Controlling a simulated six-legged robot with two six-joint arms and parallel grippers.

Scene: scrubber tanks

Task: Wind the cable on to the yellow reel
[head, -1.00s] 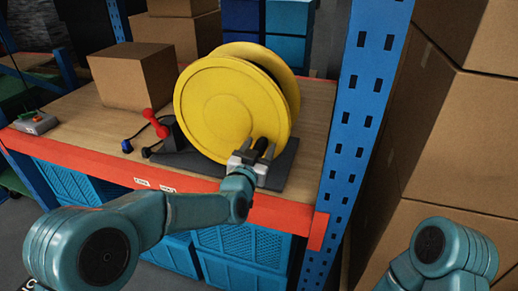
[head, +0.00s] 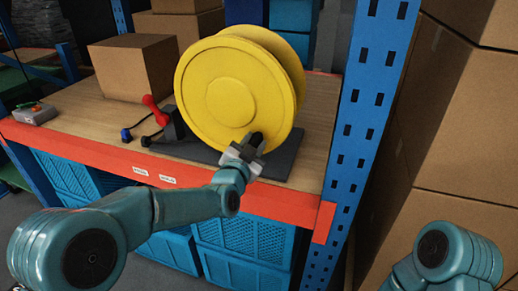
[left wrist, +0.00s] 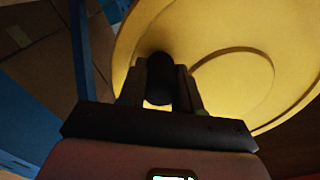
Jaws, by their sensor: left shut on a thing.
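The yellow reel (head: 225,95) stands upright on a dark base plate (head: 283,155) on the wooden shelf. A black crank handle (head: 257,138) sticks out from the lower part of its near face. My left gripper (head: 250,148) is shut on this handle. In the left wrist view the handle (left wrist: 160,78) is between the two fingers, with the yellow reel face (left wrist: 225,60) behind it. A dark cable (head: 150,138) with a blue plug (head: 126,134) lies on the shelf left of the reel. A red lever (head: 156,110) stands beside the reel. My right gripper is out of view.
A cardboard box (head: 132,68) stands left behind the reel. A grey control box (head: 35,114) lies at the shelf's left end. A blue rack post (head: 362,120) rises to the right, with large cartons (head: 460,130) beyond it. The orange shelf edge (head: 100,158) runs along the front.

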